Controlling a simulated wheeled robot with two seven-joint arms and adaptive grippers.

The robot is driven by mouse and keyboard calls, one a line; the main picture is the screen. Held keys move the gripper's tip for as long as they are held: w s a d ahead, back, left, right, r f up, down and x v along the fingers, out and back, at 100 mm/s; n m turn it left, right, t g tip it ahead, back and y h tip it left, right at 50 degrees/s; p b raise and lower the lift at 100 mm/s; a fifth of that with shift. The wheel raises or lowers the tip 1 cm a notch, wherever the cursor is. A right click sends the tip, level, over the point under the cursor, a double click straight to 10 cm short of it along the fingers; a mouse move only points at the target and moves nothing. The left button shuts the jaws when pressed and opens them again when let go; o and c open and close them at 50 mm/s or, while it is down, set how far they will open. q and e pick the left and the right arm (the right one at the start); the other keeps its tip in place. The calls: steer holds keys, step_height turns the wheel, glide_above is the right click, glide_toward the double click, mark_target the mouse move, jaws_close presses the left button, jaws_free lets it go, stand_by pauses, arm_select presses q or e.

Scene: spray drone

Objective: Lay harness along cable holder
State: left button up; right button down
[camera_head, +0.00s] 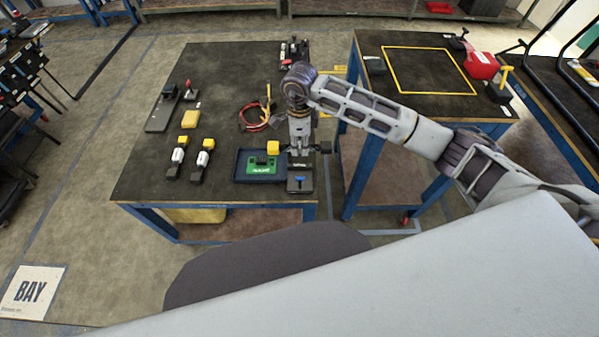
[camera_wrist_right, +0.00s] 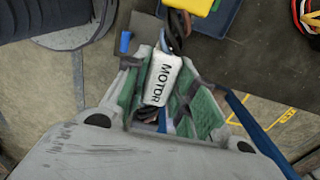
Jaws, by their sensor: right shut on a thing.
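My right gripper (camera_head: 300,147) is above the near right part of the dark workbench. In the right wrist view its green-padded fingers (camera_wrist_right: 170,108) are closed around a white section labelled MOTOR (camera_wrist_right: 164,80) of a harness. The harness's yellow end (camera_head: 273,147) sticks out left of the gripper and a dark end (camera_head: 325,147) sticks out right. Two similar yellow, white and black harnesses (camera_head: 178,155) (camera_head: 203,158) lie on the bench. A dark fixture with a blue part (camera_head: 300,184) stands at the near edge below the gripper; whether it is the cable holder I cannot tell. My left gripper is out of view.
A blue tray (camera_head: 240,179) with a green board (camera_head: 262,171) is left of the gripper. A coil of red cable (camera_head: 256,122) lies behind it. A dark plate with a red-handled part (camera_head: 188,90) is at left. A second bench (camera_head: 430,70) stands right, across a gap.

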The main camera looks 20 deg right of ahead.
step_height(320, 180, down, 6)
stand_by(0.5)
steer(key=shift+f, duration=0.2)
steer(key=shift+f, duration=1.5)
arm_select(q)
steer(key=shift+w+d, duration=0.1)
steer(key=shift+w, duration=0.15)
arm_select(e)
steer(key=shift+f, duration=0.3)
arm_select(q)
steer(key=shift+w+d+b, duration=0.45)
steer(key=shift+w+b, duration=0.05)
arm_select(e)
steer(key=shift+f, duration=0.55)
